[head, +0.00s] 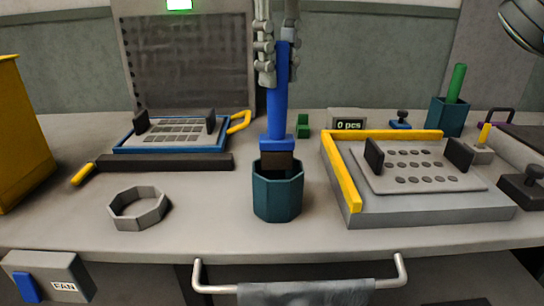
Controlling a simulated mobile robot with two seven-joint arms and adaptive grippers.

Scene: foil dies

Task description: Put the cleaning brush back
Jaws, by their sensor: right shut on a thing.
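The cleaning brush (277,118) has a long blue handle and a block of dark brown bristles at its lower end. My right gripper (276,68) comes in from the top centre and is shut on the upper handle. The brush hangs nearly upright, bristles down. Below it, an open teal octagonal cup (278,199) stands on the bench. The bristles overlap the cup's back rim; I cannot tell whether they are just above the mouth or slightly inside it. My left gripper is not in view.
A grey ring (138,209) lies left of the cup. A blue-framed plate (126,143) and a dark bar (165,162) lie behind left. A yellow-edged grey die (430,207) stands right. A second teal cup (450,118) holds a green stick. A rail with a towel runs along the front.

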